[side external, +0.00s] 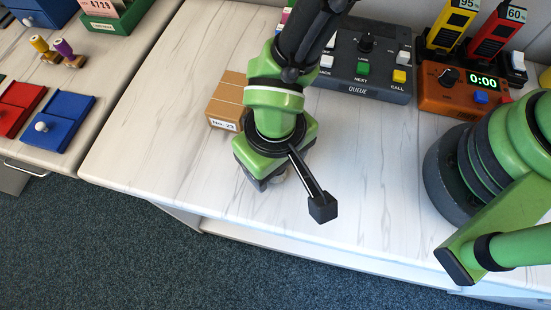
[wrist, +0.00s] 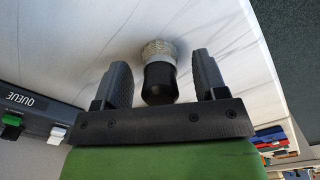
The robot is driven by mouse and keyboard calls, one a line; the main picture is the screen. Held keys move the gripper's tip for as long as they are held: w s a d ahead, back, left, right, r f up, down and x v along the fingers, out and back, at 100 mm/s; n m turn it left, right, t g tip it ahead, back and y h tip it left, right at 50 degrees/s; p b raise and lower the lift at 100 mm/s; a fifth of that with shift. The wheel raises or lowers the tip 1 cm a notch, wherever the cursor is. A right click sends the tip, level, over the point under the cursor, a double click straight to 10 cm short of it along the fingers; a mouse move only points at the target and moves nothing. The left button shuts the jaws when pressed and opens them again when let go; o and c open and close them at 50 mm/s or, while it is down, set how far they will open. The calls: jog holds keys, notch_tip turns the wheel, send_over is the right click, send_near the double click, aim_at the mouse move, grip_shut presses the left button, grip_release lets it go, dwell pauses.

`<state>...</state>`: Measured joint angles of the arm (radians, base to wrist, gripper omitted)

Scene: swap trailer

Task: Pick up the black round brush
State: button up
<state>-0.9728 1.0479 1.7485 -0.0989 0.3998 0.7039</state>
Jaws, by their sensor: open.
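The black round brush (wrist: 159,82) shows in the wrist view, with a short black handle and a pale, round bristle head. It lies between the two dark fingers of my gripper (wrist: 162,80). The fingers are open, with a gap visible on each side of the brush. In the side view my gripper (side external: 262,180) is low over the white table, just right of a cardboard box, and my wrist hides most of what is under it. I cannot tell the brush apart there.
The cardboard box (side external: 227,100) labelled No. 23 stands close on the left. A dark queue panel (side external: 350,85) with coloured buttons and an orange timer box (side external: 452,100) stand behind. The table (side external: 150,150) is clear at front left. Its front edge is near, with blue carpet below.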

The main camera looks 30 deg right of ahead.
jog(key=shift+f, duration=0.15)
jog(key=c, duration=1)
